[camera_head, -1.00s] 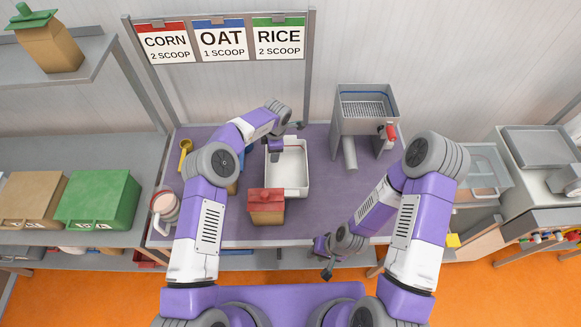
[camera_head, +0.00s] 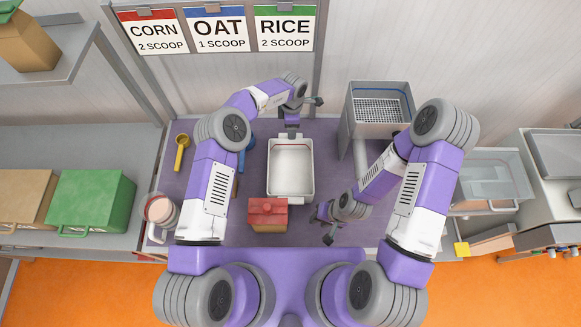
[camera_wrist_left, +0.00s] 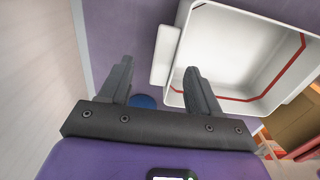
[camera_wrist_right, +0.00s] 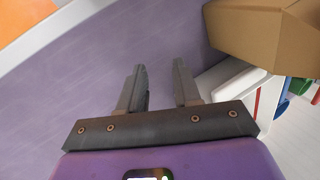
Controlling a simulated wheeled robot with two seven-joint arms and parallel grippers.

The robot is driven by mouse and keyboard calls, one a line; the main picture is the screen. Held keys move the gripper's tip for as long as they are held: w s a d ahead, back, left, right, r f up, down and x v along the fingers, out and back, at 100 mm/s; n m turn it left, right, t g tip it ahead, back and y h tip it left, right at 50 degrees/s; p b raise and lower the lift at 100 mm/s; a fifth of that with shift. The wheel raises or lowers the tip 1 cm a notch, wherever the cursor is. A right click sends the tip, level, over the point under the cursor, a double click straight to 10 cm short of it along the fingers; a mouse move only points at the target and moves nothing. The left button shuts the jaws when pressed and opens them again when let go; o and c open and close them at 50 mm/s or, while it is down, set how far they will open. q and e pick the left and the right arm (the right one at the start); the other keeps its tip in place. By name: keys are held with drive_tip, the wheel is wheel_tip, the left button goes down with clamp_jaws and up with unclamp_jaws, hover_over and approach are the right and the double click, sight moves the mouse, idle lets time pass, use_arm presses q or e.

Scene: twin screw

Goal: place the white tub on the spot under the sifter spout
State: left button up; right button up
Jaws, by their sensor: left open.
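The white tub (camera_head: 291,192) stands upright on the purple table, open at the top, with a red line inside. My left gripper (camera_head: 291,127) is at its far edge. In the left wrist view my left gripper (camera_wrist_left: 158,68) is open, with the tub's side tab (camera_wrist_left: 166,55) close to its fingers. The sifter (camera_head: 380,125) is a metal box with a grid, right of the tub. Its spout (camera_head: 361,150) points toward the front, and my right arm partly covers that area. The spot under it cannot be made out. My right gripper (camera_wrist_right: 159,68) is open and empty.
A brown box with a red lid (camera_head: 267,208) stands just in front of the tub. A yellow scoop (camera_head: 180,152), a blue scoop (camera_head: 246,157) and a pitcher (camera_head: 160,210) are at the left.

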use_arm(q)
drive_tip(key=shift+s+f, duration=0.3)
drive_tip(key=shift+f, duration=0.15)
use_arm(e)
drive_tip(key=shift+s+f, duration=0.3)
drive_tip(key=shift+f, duration=0.05)
use_arm(q)
drive_tip(key=f+b, duration=0.1)
drive_tip(key=f, duration=0.2)
drive_tip(key=f+b, duration=0.1)
drive_tip(key=f, duration=0.1)
drive_tip(key=shift+a+b, duration=0.25)
drive_tip(key=shift+b, duration=0.05)
use_arm(e)
wheel_tip(320, 180, down, 2)
drive_tip(key=shift+w+f, duration=0.1)
drive_tip(key=shift+f, duration=0.05)
use_arm(q)
drive_tip(key=shift+s+r, duration=0.1)
drive_tip(key=shift+c, duration=0.4)
clamp_jaws()
